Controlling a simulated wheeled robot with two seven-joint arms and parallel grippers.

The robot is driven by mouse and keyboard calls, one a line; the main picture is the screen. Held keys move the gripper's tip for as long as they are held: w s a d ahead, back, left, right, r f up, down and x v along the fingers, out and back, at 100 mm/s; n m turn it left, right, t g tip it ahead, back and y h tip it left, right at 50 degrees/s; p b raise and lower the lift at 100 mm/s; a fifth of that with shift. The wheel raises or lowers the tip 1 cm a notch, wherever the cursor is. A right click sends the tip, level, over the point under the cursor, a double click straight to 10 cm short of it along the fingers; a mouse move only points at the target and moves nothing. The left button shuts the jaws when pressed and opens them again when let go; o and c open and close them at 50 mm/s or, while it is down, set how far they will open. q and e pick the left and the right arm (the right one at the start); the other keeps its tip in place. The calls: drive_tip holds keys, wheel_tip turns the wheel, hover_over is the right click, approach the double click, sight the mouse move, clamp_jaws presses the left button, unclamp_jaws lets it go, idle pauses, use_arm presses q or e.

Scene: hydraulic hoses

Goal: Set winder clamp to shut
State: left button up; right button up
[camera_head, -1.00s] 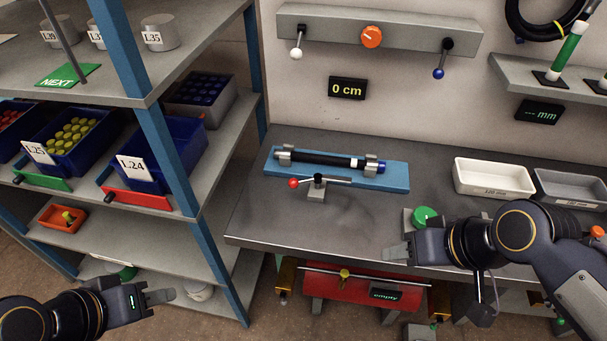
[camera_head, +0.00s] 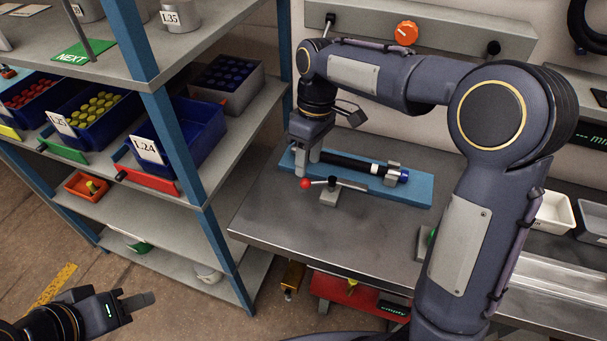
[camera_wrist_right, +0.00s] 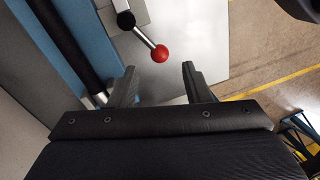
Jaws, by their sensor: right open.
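A lever clamp with a red ball knob (camera_head: 306,183) stands on a small grey block (camera_head: 330,196) at the front of a blue plate (camera_head: 415,190). Its handle lies roughly level, the knob pointing left. A black hose (camera_head: 345,162) with a white band and blue end lies in grey holders on the plate. My right gripper (camera_head: 307,168) points down beside the knob and is open. In the right wrist view the red knob (camera_wrist_right: 160,53) shows between and just beyond the open fingertips (camera_wrist_right: 157,70). My left gripper (camera_head: 138,300) hangs low at left, away from the bench; its opening is unclear.
A shelf rack with blue bins (camera_head: 185,138) stands left of the bench. A wall panel with an orange knob (camera_head: 405,33) is behind. A white tray (camera_head: 553,215) sits at the right. My right arm hides much of the bench's right side.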

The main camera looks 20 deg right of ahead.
sight(306, 179)
drive_tip(key=f, duration=0.5)
drive_tip(key=shift+s+a, duration=0.3)
drive_tip(key=shift+a, duration=0.05)
clamp_jaws()
